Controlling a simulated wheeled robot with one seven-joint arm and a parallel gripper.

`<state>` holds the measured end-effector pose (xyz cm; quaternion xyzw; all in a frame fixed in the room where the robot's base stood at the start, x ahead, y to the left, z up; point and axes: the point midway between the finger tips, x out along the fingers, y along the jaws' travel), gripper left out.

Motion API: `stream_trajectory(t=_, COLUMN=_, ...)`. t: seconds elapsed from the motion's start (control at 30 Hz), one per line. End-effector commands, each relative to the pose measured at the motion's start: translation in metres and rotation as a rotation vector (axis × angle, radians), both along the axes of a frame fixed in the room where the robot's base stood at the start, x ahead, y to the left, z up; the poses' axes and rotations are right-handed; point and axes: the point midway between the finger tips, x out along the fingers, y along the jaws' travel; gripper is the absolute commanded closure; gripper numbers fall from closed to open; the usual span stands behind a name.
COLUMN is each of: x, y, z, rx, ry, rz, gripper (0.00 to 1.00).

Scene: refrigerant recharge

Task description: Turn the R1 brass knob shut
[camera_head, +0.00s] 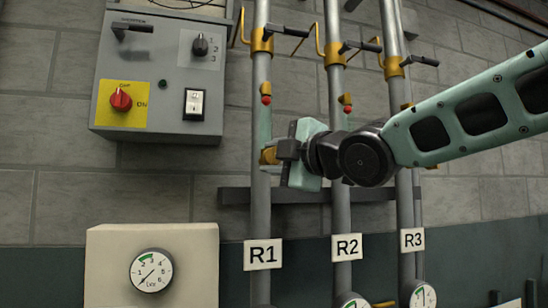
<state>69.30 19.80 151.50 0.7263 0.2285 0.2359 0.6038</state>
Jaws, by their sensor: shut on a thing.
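The R1 pipe (261,207) is the leftmost of three grey vertical pipes and bears a white R1 label (263,254). My gripper (272,152) reaches in from the right and is at the R1 pipe, between its red-tipped brass fitting (266,93) and the label. A brass piece, the R1 brass knob (267,157), shows at my fingertips, and the jaws are shut on it. My gripper hides much of the knob, so its turn angle cannot be told.
The R2 label (346,247) and R3 label (412,240) mark the other pipes, behind my arm. A grey control box (162,75) hangs at upper left. A gauge (151,270) sits on a beige box (200,255) below. Lever handles (287,31) stick out above.

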Motion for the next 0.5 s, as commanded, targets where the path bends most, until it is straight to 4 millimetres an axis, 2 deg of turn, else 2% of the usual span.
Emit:
stream_trajectory(t=0.2, x=0.0005, y=-0.0004, z=0.0011, rx=-0.112, ry=-0.03, rz=-0.001, gripper=0.9)
stream_trajectory(t=0.5, x=0.0, y=0.0004, z=0.0, rx=-0.178, ry=-0.05, rz=0.001, gripper=0.9)
